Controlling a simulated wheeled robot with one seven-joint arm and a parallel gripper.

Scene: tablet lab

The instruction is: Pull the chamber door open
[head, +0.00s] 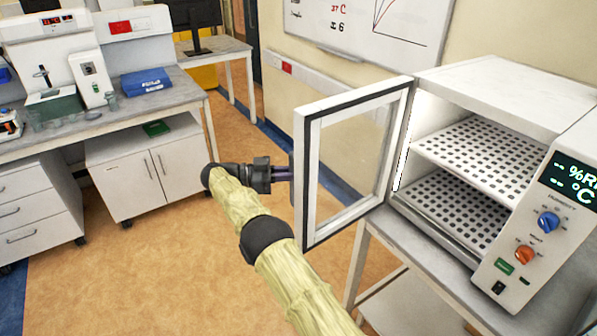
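The chamber (500,90) is a white box at the right. Its door (309,190), a white frame with a clear pane and a dark seal, stands wide open, swung out to the left from its hinge side. Two perforated shelves show inside, an upper one (480,150) and a lower one (450,207). My gripper (286,173) is at the free left edge of the door, on its outer side, by a grey handle (292,182) that is mostly hidden. Its fingertips are small and partly hidden, so I cannot tell whether they grip the handle.
The chamber stands on a grey table (425,252). A control panel (535,225) with blue and orange knobs is on its right front. A lab bench (170,97) with instruments stands at the left. The tan floor between is clear.

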